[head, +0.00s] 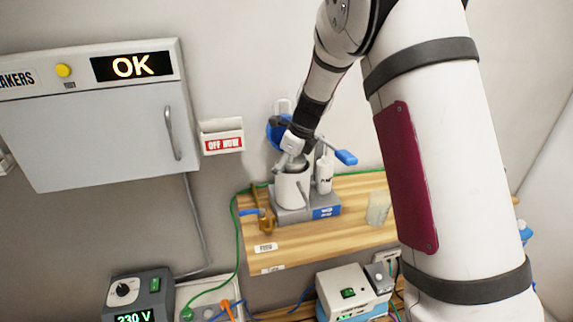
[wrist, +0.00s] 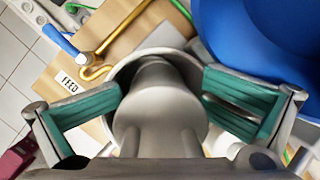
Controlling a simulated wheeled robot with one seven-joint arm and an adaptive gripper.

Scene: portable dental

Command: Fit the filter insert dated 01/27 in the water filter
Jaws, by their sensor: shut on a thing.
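The water filter's white cylindrical housing (head: 292,190) stands on a grey base on the wooden shelf in the head view. My gripper (head: 292,162) is right above its mouth, pointing down. In the wrist view, the two teal-padded fingers of my gripper (wrist: 163,92) are shut on a pale grey round insert (wrist: 150,112). The insert is lined up with the round housing rim (wrist: 165,53) and looks at least partly within it. Its depth cannot be told. No date is readable on it. A blue lid-like part (wrist: 260,40) is beside the mouth.
A brass pipe (wrist: 113,38) with a blue-handled valve (wrist: 58,38) runs close to the housing, by a FEED label (wrist: 70,82). A white bottle (head: 325,174) stands close on the right. A translucent container (head: 378,208) is further right on the shelf (head: 345,233).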

